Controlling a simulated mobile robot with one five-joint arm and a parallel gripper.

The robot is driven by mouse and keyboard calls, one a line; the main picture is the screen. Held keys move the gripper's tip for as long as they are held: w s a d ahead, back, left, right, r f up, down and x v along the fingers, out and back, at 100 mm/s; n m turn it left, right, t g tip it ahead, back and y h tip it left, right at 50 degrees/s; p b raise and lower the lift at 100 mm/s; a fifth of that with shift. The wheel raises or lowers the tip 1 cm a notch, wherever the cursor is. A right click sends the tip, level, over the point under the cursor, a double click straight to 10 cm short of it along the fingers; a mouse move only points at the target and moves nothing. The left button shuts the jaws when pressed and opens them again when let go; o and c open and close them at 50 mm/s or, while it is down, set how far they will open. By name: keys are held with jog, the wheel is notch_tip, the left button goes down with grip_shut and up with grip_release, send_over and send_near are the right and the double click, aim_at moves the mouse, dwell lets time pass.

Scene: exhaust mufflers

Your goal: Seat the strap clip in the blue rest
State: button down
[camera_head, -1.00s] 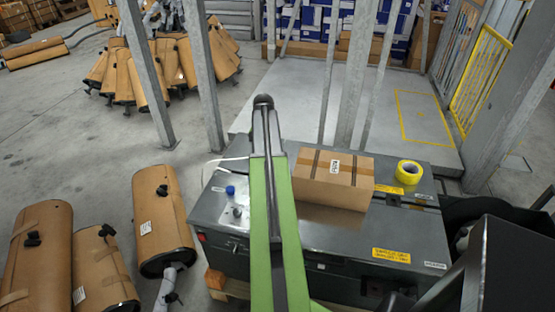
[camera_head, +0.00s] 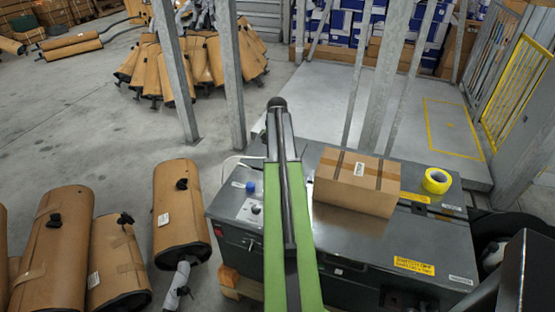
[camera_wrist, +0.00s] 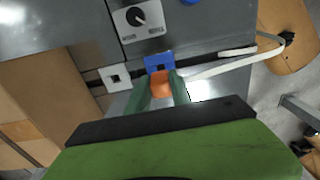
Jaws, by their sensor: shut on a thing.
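The strap clip, a small orange block (camera_wrist: 160,87), shows in the wrist view between the two green fingers of my gripper (camera_wrist: 162,79), which is shut on it. The blue rest (camera_wrist: 158,62) is a small blue bracket on the dark grey machine, just beyond the clip in the picture. The clip's far edge overlaps the rest's near edge in the view; I cannot tell whether they touch or whether the clip is inside. In the head view my green arm hides the clip, the rest and my fingers.
In the wrist view, a dial (camera_wrist: 137,17), a white square plate (camera_wrist: 115,78) and a white strap (camera_wrist: 222,67) lie near the rest. Wrapped mufflers (camera_head: 180,208) stand left.

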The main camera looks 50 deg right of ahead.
jog(key=shift+f+b, duration=1.35)
jog(key=shift+f, duration=0.35)
jog(key=shift+f+b, duration=0.4)
jog(key=shift+f, duration=0.05)
dwell(0.5)
jog(key=c, duration=1.1)
grip_release()
jog(key=shift+o, duration=0.2)
notch_tip(320, 180, up, 18)
jog(key=p, duration=1.7)
jog(key=shift+f, duration=0.25)
jog(key=shift+w+a, duration=0.1)
